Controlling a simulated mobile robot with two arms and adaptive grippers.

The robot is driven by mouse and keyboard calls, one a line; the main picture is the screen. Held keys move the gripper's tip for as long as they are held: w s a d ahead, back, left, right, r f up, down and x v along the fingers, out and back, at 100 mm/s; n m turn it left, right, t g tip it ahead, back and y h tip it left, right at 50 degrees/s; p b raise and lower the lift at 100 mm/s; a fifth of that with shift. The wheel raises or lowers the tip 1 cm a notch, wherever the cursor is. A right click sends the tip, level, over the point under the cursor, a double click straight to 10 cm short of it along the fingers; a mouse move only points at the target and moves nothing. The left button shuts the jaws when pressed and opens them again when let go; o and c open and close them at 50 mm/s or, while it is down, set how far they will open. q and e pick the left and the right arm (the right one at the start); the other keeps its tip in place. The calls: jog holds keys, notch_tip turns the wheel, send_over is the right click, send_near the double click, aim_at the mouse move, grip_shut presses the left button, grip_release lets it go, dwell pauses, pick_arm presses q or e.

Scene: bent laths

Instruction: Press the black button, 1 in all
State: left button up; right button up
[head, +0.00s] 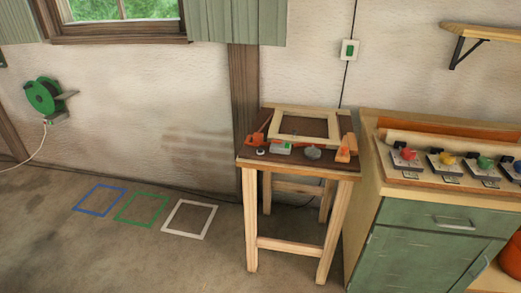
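A row of coloured buttons on small grey bases runs along the panel on top of the green cabinet at the right. I see a red one (408,154), a yellow one (447,159) and a green one (486,163). Neither of my grippers is in view.
The green cabinet (430,250) has a drawer and a door. A wooden stand (303,244) left of it bears a wooden frame (303,124) and several small tools. A shelf (482,33) juts from the wall above the cabinet.

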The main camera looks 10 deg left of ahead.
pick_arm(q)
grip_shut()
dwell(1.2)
